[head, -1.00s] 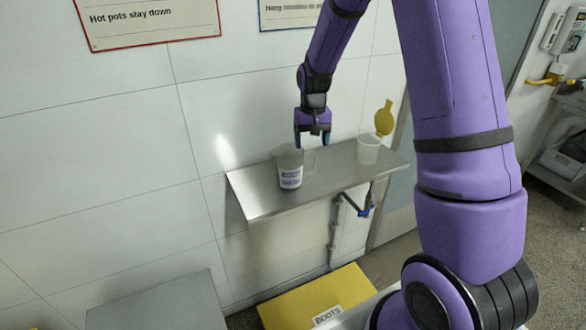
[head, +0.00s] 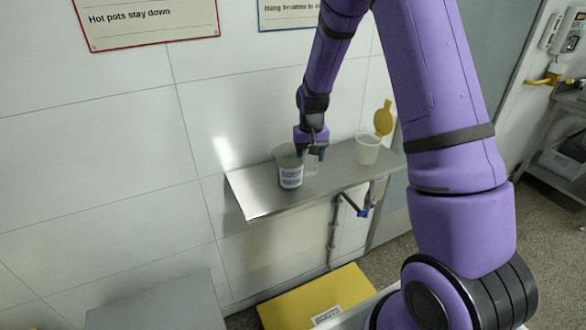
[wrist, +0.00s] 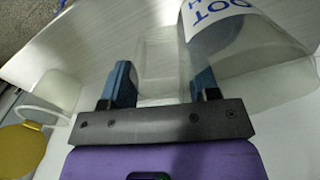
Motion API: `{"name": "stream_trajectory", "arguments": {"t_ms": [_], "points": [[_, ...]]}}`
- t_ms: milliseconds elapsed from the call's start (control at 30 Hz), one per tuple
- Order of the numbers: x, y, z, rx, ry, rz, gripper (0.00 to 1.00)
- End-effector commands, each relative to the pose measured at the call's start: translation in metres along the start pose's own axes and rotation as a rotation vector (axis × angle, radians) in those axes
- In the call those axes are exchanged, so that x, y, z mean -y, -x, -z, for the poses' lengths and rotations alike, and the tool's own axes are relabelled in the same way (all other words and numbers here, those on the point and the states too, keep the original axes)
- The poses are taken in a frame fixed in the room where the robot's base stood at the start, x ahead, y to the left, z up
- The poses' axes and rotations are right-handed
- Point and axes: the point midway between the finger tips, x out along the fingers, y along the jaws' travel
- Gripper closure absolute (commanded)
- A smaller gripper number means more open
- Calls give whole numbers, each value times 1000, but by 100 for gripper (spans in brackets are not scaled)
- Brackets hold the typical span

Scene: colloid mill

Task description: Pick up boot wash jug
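The boot wash jug (head: 291,178) is a clear jug with a white label in blue print, upright on the steel wall shelf (head: 258,203). Its label also shows in the wrist view (wrist: 215,20). Its clear handle (wrist: 160,60) is on the side towards my gripper. My gripper (head: 313,157) points down at the handle side of the jug. In the wrist view my gripper (wrist: 163,85) is open, with the handle showing between the two blue fingers. The right finger overlaps the jug wall in that view; I cannot tell whether they touch.
A second clear jug (head: 367,151) with a raised yellow lid (head: 383,118) stands at the shelf's right end. A yellow box (head: 300,300) labelled BOOTS is below. A pipe with a blue valve (head: 366,209) hangs under the shelf. The tiled wall is close behind.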

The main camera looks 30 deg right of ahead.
Motion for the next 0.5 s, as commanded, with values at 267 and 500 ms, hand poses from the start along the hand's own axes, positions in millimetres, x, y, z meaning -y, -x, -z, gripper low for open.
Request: {"name": "stream_trajectory", "arguments": {"t_ms": [267,500], "points": [[0,0,0,0,0,0,81],[0,3,0,0,0,0,82]]}}
